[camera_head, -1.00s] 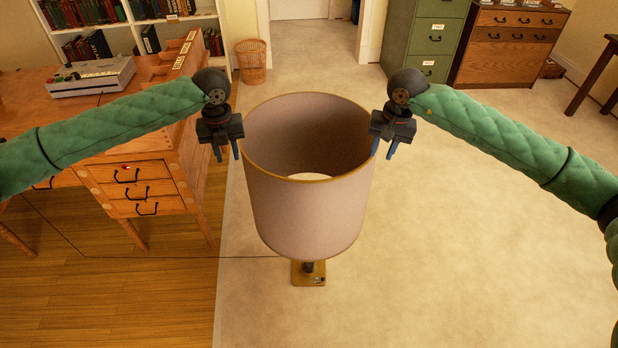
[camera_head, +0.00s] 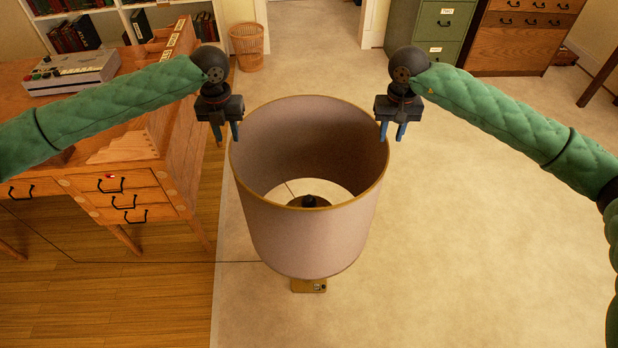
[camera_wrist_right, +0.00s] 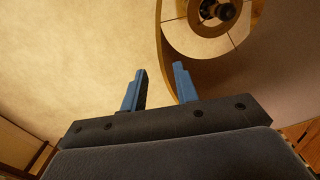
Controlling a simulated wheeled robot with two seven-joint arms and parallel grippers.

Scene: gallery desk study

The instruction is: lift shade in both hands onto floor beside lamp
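The large pinkish-beige drum shade (camera_head: 310,235) with a gold rim sits upright on the lamp (camera_head: 309,286). The lamp's square brass base shows below it, and its dark fitting shows through the open top. My left gripper (camera_head: 228,138) is open at the shade's left rim. My right gripper (camera_head: 392,137) is open at the right rim. In the right wrist view, the two blue fingers (camera_wrist_right: 160,88) stand apart, with the shade's rim (camera_wrist_right: 163,50) close to the right-hand finger. I cannot tell whether either gripper touches the shade.
A wooden desk (camera_head: 190,165) with drawers stands at the left. A wicker basket (camera_head: 247,48), a green filing cabinet (camera_head: 437,28) and a wooden chest (camera_head: 515,45) stand at the back. The pale carpet (camera_head: 480,250) right of the lamp is clear.

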